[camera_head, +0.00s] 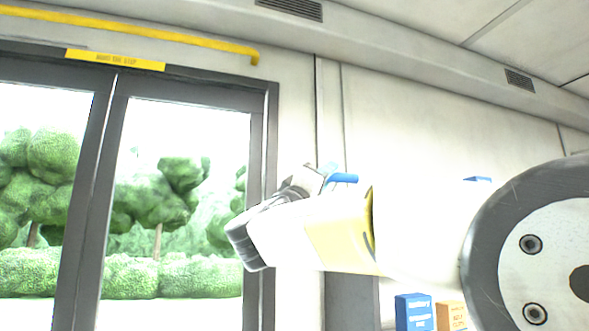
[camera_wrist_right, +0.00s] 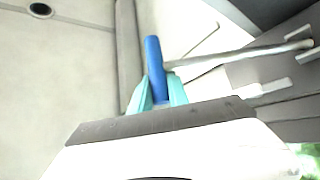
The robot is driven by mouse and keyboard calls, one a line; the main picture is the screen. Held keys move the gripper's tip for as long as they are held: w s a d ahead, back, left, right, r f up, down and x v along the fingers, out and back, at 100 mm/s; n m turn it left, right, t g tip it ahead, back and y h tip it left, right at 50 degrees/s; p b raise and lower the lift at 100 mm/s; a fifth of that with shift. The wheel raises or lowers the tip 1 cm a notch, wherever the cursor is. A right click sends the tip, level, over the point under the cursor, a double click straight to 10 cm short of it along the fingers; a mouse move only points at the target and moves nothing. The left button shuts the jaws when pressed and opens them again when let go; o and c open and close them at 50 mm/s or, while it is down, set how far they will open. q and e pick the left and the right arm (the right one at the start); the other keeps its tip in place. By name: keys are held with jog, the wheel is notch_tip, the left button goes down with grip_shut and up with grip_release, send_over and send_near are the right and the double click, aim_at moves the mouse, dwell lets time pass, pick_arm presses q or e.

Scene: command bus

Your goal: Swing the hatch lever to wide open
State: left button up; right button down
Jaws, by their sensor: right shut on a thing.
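The hatch lever shows as a blue handle (camera_head: 343,178) by the wall, just right of the door frame in the head view. In the right wrist view the blue handle (camera_wrist_right: 153,58) stands between my right gripper's two teal fingers (camera_wrist_right: 160,92), and a grey metal rod (camera_wrist_right: 240,53) runs off to the right beside it. My right gripper (camera_head: 328,172) is shut on the blue handle. Its arm hides much of the wall and the lever's mounting in the head view. My left gripper is not in view.
A dark-framed glass door (camera_head: 112,200) fills the left, with a yellow rail (camera_head: 140,29) and a yellow sign (camera_head: 115,60) above. A blue box (camera_head: 414,312) and an orange box (camera_head: 451,316) stand low, below my right arm.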

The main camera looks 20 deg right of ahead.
jog(key=s+f+m, duration=0.1)
jog(key=f+m+g+h, duration=0.1)
jog(key=f, duration=0.1)
jog(key=s+f+g, duration=0.1)
jog(key=shift+s+d+f+m+h, duration=0.2)
jog(key=shift+s+m+h, duration=0.1)
jog(key=shift+m, duration=0.1)
jog(key=shift+s+f, duration=0.2)
jog(key=shift+f, duration=0.7)
jog(key=c, duration=1.3)
grip_release()
jog(key=shift+s, duration=0.15)
jog(key=shift+a, duration=0.1)
jog(key=v, duration=0.5)
jog(key=r+v, duration=0.1)
jog(key=v, duration=0.1)
jog(key=shift+s+a+f, duration=0.2)
jog(key=shift+a+f, duration=0.1)
jog(key=shift+a, duration=0.3)
